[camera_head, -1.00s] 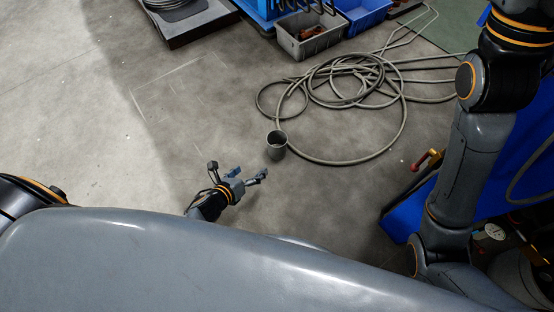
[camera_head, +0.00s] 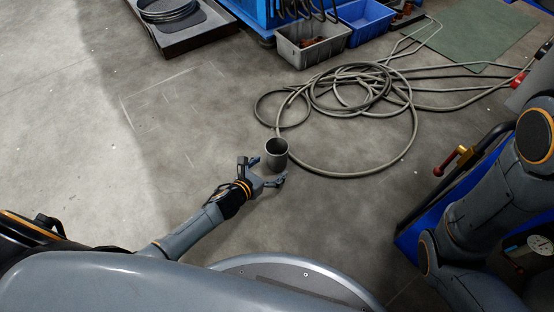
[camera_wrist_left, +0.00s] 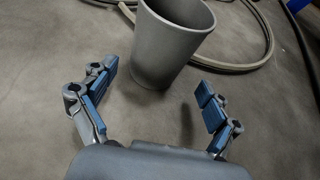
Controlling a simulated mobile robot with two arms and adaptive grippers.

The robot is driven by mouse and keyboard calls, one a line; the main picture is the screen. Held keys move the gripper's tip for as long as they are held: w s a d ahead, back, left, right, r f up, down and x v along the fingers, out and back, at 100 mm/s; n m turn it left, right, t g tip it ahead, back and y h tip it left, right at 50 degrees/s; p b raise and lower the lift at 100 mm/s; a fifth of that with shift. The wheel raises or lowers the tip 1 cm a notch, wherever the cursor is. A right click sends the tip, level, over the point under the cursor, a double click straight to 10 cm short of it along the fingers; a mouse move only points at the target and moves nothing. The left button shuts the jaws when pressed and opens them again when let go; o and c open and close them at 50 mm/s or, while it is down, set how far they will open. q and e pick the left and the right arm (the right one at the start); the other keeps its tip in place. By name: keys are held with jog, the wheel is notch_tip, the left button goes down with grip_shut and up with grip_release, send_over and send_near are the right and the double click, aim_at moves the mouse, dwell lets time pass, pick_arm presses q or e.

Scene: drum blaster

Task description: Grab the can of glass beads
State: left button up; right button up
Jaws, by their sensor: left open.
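The can (camera_head: 277,155) is a grey, open-topped metal can standing upright on the concrete floor, beside the coiled hose. In the left wrist view the can (camera_wrist_left: 168,45) stands just ahead, between and slightly beyond the blue-padded fingers. What is inside it cannot be seen. My left gripper (camera_head: 268,171) is open and empty, low over the floor at the near side of the can. In the left wrist view the left gripper (camera_wrist_left: 158,90) has its fingers spread wider than the can's base, with no clear contact. My right gripper is not in view.
A grey hose (camera_head: 345,100) lies coiled behind and right of the can. A grey bin (camera_head: 312,42) and a blue bin (camera_head: 366,20) stand at the back. A blue machine or cart (camera_head: 425,220) with a red-knobbed lever is at right. The floor left is clear.

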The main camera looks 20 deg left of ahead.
aim_at(275, 145)
pick_arm(q)
jog(key=b+x, duration=0.2)
jog(key=x, duration=0.1)
jog(key=b+x, duration=0.1)
jog(key=b, duration=0.1)
jog(key=shift+w+a+f, duration=0.1)
jog(key=shift+w+a, duration=0.1)
jog(key=shift+w, duration=0.3)
jog(key=shift+w+d, duration=0.1)
jog(key=shift+w, duration=0.15)
jog(key=c, duration=1.4)
